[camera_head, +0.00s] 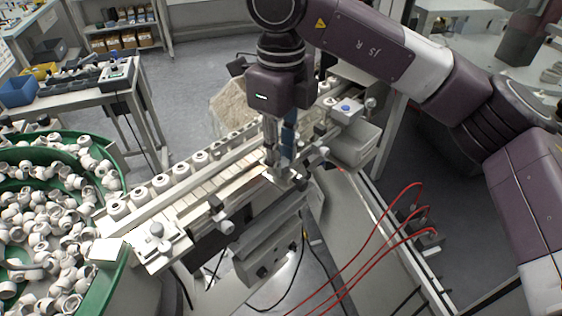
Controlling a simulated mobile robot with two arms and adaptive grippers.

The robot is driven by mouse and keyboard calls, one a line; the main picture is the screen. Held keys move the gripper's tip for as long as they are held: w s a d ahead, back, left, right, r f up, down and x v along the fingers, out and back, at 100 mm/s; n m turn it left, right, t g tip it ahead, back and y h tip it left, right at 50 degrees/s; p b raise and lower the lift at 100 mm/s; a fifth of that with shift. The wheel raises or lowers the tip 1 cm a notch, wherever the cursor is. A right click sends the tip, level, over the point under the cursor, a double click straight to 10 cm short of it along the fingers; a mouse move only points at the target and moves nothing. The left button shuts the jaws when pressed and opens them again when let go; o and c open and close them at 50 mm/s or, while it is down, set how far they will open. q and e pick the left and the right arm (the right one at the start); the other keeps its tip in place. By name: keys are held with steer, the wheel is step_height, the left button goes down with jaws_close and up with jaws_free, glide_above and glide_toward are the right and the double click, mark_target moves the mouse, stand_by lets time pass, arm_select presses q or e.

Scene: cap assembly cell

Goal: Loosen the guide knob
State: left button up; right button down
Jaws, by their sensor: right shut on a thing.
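My right gripper (280,168) points down at the near side rail of the conveyor (190,200), about midway along it. Its fingers are shut on a small part at the rail, which looks like the guide knob; the fingers mostly hide it, and I cannot tell how far it is turned. Another pale knob (227,227) sits on the near side of the rail, left of the gripper. A small clamp part (322,151) is just right of the fingers. My left gripper is not in view.
A green bowl (118,165) full of white caps stands at left. White caps (160,181) line the conveyor. A grey bin (355,145) and a box with a blue button (345,108) are at its far right end. Red hoses (380,245) arch at lower right.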

steer(key=shift+n+b, duration=0.4)
steer(key=shift+n, duration=0.4)
steer(key=c, duration=1.6)
jaws_free()
step_height(320, 180, up, 12)
steer(key=shift+r, duration=0.1)
